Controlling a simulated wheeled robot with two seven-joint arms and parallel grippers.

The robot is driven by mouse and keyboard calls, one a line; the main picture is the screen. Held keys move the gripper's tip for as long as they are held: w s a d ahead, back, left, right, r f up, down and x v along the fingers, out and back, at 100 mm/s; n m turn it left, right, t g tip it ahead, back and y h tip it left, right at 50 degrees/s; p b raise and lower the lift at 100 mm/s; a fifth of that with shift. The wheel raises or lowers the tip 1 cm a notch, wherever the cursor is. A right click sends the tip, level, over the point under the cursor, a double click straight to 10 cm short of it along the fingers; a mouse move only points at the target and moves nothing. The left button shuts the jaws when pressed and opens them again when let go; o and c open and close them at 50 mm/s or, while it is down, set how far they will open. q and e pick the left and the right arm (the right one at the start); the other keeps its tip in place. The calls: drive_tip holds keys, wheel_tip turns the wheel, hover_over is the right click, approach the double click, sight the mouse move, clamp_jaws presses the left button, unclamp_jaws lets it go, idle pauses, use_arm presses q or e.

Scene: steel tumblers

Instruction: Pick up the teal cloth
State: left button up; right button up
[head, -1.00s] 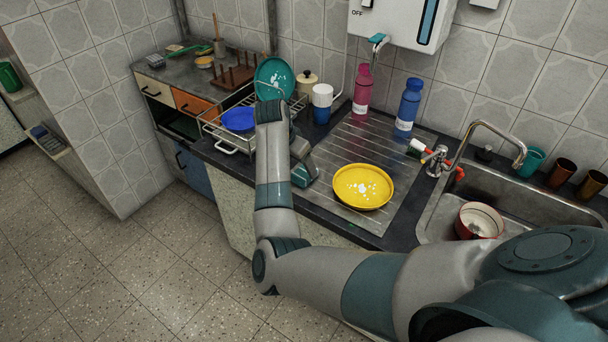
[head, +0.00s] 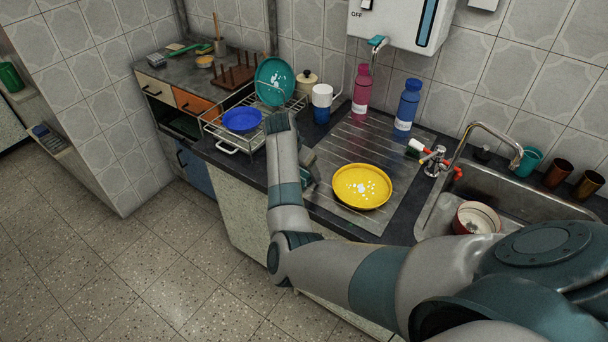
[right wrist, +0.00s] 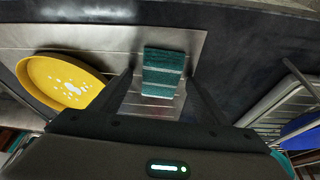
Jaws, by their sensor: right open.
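The teal cloth (right wrist: 163,72) shows in the right wrist view as a small striped folded block, lying on the grey metal drainboard (right wrist: 120,45). My right gripper (right wrist: 161,90) is open, its dark fingers to either side of the cloth's near part in that picture. I cannot tell whether they touch it. In the head view my right gripper (head: 309,168) is mostly hidden behind my right forearm, and I cannot make out the cloth there. My left gripper is not in view.
A yellow plate (head: 362,186) lies on the drainboard. A wire rack (head: 240,125) with a blue bowl (head: 241,119) and a teal plate (head: 274,81) stands to the left. Pink (head: 362,90) and blue (head: 407,107) bottles stand behind. The sink (head: 520,195) is at right.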

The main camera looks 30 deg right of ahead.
sight(306, 172)
drive_tip(key=c, duration=1.1)
drive_tip(key=shift+r, duration=0.1)
